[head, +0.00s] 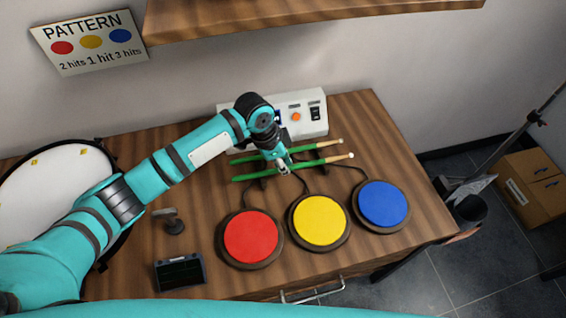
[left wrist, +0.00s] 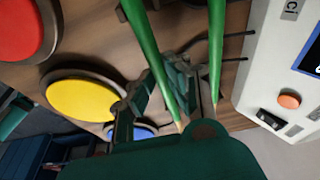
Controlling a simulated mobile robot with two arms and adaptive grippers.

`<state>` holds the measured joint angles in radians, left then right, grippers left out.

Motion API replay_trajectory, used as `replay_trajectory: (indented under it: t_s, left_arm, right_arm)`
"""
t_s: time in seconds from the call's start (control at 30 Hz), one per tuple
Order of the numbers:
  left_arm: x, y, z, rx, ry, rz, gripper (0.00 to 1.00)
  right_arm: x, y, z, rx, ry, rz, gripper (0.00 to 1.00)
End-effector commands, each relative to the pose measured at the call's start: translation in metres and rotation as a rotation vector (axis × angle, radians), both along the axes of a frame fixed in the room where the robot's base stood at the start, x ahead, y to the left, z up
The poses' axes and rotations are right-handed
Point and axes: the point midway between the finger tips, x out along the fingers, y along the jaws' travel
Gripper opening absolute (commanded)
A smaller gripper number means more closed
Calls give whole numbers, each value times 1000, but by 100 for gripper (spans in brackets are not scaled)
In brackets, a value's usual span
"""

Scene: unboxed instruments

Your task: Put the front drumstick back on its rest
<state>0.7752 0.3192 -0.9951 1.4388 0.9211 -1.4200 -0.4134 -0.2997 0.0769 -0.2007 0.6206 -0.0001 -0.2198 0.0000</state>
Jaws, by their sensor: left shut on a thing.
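Two green drumsticks with pale wooden tips lie side by side behind the drum pads in the head view. My left gripper (head: 283,168) reaches down over the front drumstick (head: 248,176) and is shut on it near its middle. The back drumstick (head: 248,158) lies just behind, roughly parallel. In the left wrist view, the front drumstick (left wrist: 148,50) passes between my fingers (left wrist: 155,100), and the back drumstick (left wrist: 216,50) is beside it. Dark supports show in part under the sticks; I cannot tell whether the front stick touches them. My right gripper is not in view.
Red (head: 251,236), yellow (head: 320,221) and blue (head: 382,204) pads stand in front of the sticks. A white control box (head: 312,112) is close behind. A small dark device (head: 180,273) and a round drum (head: 45,190) are at left. A shelf (head: 300,15) overhangs the back.

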Motion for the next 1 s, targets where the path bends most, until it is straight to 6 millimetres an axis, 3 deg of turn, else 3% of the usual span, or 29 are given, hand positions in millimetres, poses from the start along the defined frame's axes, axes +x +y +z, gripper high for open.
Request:
replay_trajectory:
  t_s: [0.73,0.77,0.8,0.93,1.0]
  left_arm:
    - [0,0,-15,-1,0,0,0]
    - [0,0,-15,-1,0,0,16]
    - [0,0,-15,0,0,0,22]
    - [0,0,-15,0,0,0,39]
    - [0,0,-15,0,0,0,40]
  right_arm:
    - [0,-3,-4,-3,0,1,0]
    - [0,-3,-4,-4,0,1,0]
    - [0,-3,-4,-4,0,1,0]
    - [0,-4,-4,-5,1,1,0]
    - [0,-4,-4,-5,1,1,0]
